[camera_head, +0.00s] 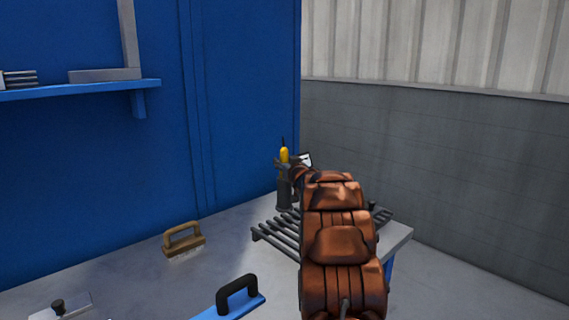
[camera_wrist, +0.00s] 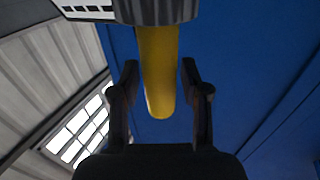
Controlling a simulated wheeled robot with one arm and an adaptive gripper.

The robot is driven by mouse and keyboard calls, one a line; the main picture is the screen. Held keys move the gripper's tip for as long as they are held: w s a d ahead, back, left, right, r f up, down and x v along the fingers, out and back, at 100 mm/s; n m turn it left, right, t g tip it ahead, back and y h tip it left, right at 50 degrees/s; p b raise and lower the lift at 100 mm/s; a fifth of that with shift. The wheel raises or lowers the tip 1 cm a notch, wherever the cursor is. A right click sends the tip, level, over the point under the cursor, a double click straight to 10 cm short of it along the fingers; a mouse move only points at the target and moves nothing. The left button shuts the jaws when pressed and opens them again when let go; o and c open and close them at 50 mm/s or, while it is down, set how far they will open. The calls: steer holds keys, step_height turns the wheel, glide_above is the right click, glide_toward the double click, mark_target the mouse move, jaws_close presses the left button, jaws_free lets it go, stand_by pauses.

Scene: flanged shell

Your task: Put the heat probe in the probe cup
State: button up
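The yellow body of what looks like the heat probe (camera_head: 284,154) stands upright at the far end of the table, with a thin dark tip above it. Below it is a dark cylinder (camera_head: 284,192), possibly the probe cup; I cannot tell how the two join. In the wrist view, a yellow rounded rod (camera_wrist: 158,70) extends from a dark ribbed cylinder (camera_wrist: 155,10) and lies between the fingers of my gripper (camera_wrist: 158,75). The fingers are apart, with narrow gaps beside the rod. In the head view, my arm partly hides the gripper area.
A dark slatted rack (camera_head: 277,236) lies on the grey table (camera_head: 130,265), partly behind my arm. A wooden brush (camera_head: 184,241), a blue tool with a black handle (camera_head: 238,297) and a metal item (camera_head: 62,306) lie nearer. A blue wall and shelf (camera_head: 80,89) stand at left.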

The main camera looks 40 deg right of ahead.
steer(key=shift+o, duration=0.3)
steer(key=shift+r, duration=0.15)
steer(key=v, duration=1.2)
stand_by(0.4)
